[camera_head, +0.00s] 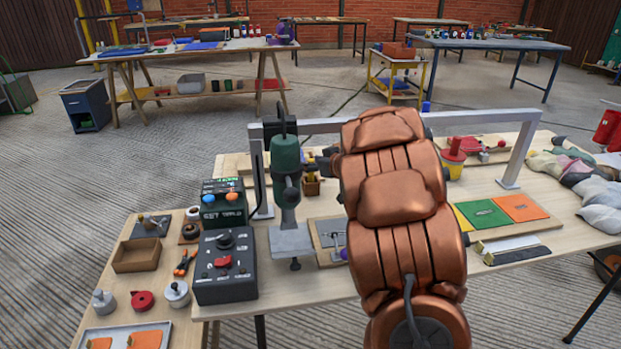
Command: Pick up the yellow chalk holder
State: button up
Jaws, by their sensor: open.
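I cannot tell for sure which thing is the yellow chalk holder. A yellow container with a red top (453,163) stands on the wooden workbench (330,292), just right of my copper arm. A small yellow piece (488,258) lies near the bench's front right, beside dark and pale strips. My arm rises from the bottom of the view and covers the middle of the bench. My gripper is not visible; the arm's own links may hide it.
A green drill press (287,178) and a dark control box (225,266) stand left of my arm. A grey metal frame (522,150) spans the bench. Coloured panels (485,213) and crumpled cloth bags (580,185) lie at right. A lower side table (110,280) holds small parts.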

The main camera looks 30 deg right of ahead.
jog(key=shift+w+f, duration=0.35)
jog(key=shift+w, duration=0.15)
grip_shut()
jog(key=shift+r, duration=0.1)
